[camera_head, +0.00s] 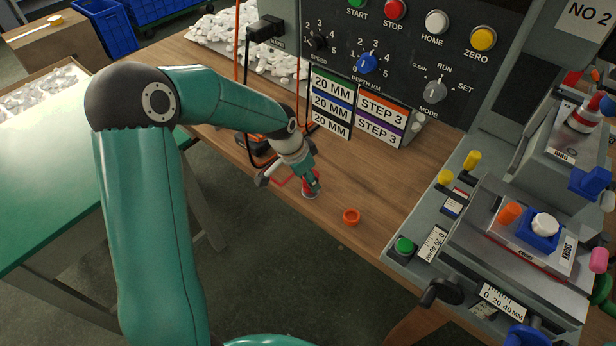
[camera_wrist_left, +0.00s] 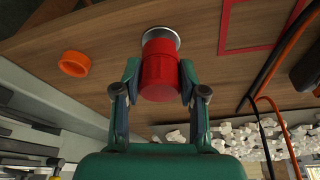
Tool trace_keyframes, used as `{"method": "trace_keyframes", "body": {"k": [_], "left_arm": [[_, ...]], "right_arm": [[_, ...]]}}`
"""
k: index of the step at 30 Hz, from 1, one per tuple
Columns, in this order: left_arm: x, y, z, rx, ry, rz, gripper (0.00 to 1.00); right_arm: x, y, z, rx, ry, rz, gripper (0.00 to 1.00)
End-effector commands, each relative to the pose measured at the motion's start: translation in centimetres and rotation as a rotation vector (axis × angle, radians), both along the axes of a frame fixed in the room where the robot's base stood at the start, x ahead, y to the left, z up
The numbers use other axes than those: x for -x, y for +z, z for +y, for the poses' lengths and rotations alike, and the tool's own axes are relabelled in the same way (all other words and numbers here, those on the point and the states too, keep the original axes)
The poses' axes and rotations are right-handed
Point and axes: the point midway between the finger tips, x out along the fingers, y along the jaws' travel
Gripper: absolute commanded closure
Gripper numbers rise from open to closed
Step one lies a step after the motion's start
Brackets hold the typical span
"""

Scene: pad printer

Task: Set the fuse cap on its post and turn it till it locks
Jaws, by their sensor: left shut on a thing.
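A red cylindrical cap, which looks like the fuse cap (camera_head: 310,188), is near the front edge of the wooden bench. It also shows in the left wrist view (camera_wrist_left: 160,75), between the two fingers of my left gripper (camera_wrist_left: 157,90). A round silver-grey base (camera_wrist_left: 161,34), perhaps the post, shows at the cap's far end. The cap looks lined up with this base; I cannot tell whether it is fully seated or locked. In the head view my left gripper (camera_head: 312,181) comes down on the cap from above and hides part of it. My right gripper is not in view.
An orange ring (camera_head: 351,216) lies loose on the bench beside the cap. A red outline (camera_head: 283,180) is marked on the bench. The control panel (camera_head: 390,50) and label block (camera_head: 360,108) stand behind, and the printer (camera_head: 520,245) stands right. Black and orange cables hang close to my left wrist.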

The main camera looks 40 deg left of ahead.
Motion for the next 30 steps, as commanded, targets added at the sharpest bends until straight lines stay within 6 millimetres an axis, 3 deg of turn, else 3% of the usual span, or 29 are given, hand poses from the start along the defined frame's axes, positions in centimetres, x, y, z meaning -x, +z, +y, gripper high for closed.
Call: {"method": "trace_keyframes", "body": {"k": [20, 21, 26, 30], "left_arm": [[0.0, -1.2, 0.0, 0.000, 0.000, 0.000, 1.00], [0.0, -1.1, 0.0, 0.000, 0.000, 0.000, 0.56], [0.0, -1.0, 0.0, 0.000, 0.000, 0.000, 0.30], [0.0, -1.0, 0.0, 0.000, 0.000, 0.000, 0.30]], "right_arm": [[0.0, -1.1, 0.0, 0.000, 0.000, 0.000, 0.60], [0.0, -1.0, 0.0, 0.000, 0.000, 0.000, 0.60], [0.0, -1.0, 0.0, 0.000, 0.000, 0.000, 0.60], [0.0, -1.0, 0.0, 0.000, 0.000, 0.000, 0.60]]}}
